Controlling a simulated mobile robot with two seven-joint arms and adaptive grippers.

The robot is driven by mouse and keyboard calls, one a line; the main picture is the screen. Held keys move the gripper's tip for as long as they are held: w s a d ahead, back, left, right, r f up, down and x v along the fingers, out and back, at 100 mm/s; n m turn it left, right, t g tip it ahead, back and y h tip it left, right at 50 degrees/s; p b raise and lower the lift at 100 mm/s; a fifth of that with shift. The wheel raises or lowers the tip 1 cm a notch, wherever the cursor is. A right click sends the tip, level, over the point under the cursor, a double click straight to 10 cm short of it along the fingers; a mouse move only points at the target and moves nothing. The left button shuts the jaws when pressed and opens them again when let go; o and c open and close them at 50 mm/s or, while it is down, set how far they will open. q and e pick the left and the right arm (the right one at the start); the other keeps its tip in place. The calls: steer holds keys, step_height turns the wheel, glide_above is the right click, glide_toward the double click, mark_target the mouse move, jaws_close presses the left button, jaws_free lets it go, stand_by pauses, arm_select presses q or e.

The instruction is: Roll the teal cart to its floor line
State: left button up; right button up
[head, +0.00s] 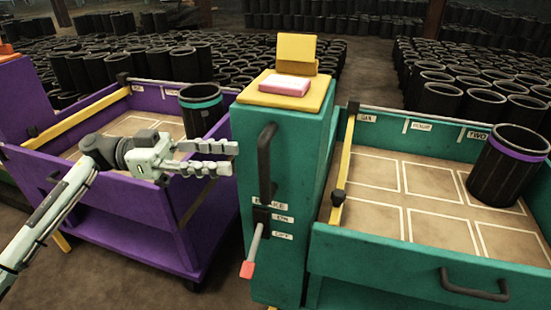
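The teal cart (275,160) fills the middle and right, with a tall end post and a low-walled tray. A dark vertical handle (265,160) is on the post's face. A lever with a red tip (247,269) hangs below it, beside small white labels. Another dark handle (474,287) is on the tray's near wall. My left gripper (233,158) is open and empty, its two fingers pointing right in front of the purple cart. The fingertips are just left of the teal post; I cannot tell if they touch it. My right gripper is out of view. I see no clear floor line.
The purple cart (130,235) stands close on the left, holding a black sleeve with a teal band (202,112). A black sleeve with a purple band (507,168) stands in the teal tray. A pink block (285,84) lies on the post. Many black sleeves crowd the floor behind.

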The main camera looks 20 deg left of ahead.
mark_target(263, 162)
arm_select(q)
steer(key=d, duration=0.4)
steer(key=w+d, duration=0.1)
steer(key=d, duration=0.2)
steer(key=shift+w+d, duration=0.1)
steer(key=shift+d, duration=0.35)
steer(key=shift+f, duration=0.1)
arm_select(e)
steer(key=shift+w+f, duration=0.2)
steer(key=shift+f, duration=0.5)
arm_select(q)
jaws_close()
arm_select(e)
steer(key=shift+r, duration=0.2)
